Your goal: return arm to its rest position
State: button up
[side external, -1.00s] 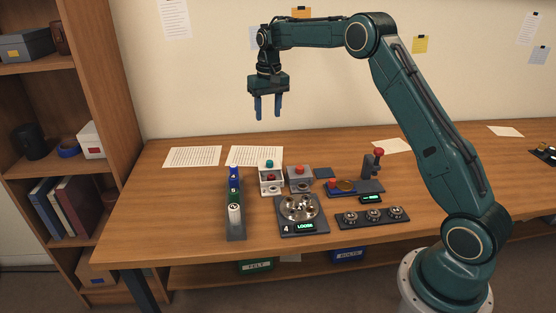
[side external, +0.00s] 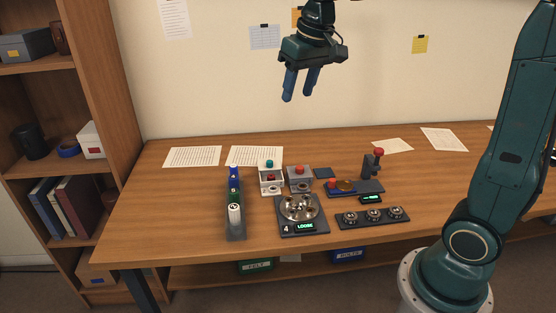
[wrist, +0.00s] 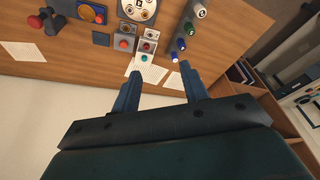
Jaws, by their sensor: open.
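My gripper (side external: 299,86) hangs in the air high above the back of the wooden table, in front of the wall. Its two blue fingers are apart with nothing between them. In the wrist view the open fingers (wrist: 161,90) point toward the table, also empty. The upper part of my arm runs out of the top of the side view. The round dial station (side external: 301,210) on the table shows "4" and "LOOSE" on its displays.
On the table (side external: 170,215) stand a rack of coloured cylinders (side external: 235,205), button boxes (side external: 270,178), a small press (side external: 374,163) and a tray of round metal parts (side external: 372,218). Papers (side external: 192,156) lie at the back. A shelf (side external: 95,180) stands left. The air around my gripper is clear.

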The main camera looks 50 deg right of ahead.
jog(key=s+a+f+n+t, duration=0.1)
jog(key=s+a+f, duration=0.1)
jog(key=s, duration=0.8)
jog(key=s+a+f+n+t, duration=0.1)
jog(key=s+a+f, duration=0.2)
jog(key=s, duration=0.7)
jog(key=shift+s+a+n, duration=0.3)
jog(key=shift+s, duration=0.1)
